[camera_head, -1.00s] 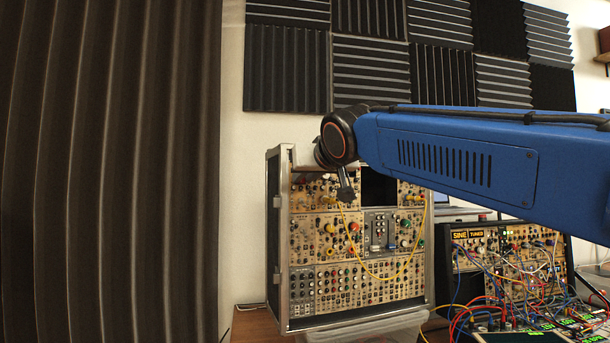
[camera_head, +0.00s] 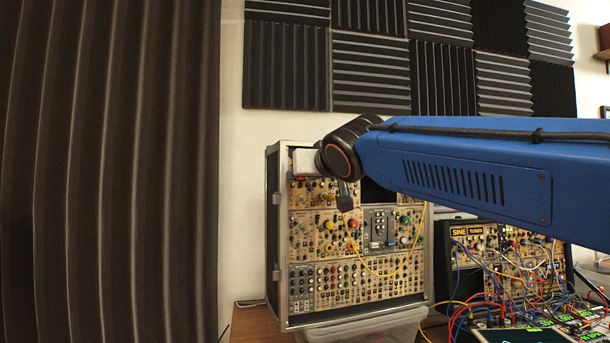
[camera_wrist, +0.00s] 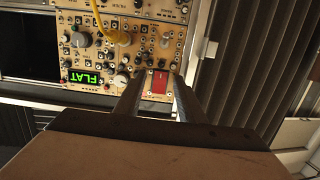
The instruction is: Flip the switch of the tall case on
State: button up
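The tall case (camera_head: 356,250) stands upright on a wooden surface, filled with tan panels of knobs and sockets. In the wrist view its panel (camera_wrist: 110,58) appears upside down. A small red switch (camera_wrist: 158,82) sits near the panel's edge there. My gripper (camera_wrist: 157,80) is open, its two dark fingers reaching toward the panel on either side of the red switch. I cannot tell whether they touch it, or clearly which way the switch is set.
A green display reading FLAT (camera_wrist: 84,77) is beside the switch. A yellow cable (camera_head: 385,275) loops across the case front. A lower synth (camera_head: 500,245) with many cables stands at the right. A dark curtain (camera_head: 110,170) fills the left.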

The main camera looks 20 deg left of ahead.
jog(key=v, duration=1.7)
jog(key=shift+s+d, duration=0.1)
jog(key=shift+d, duration=0.1)
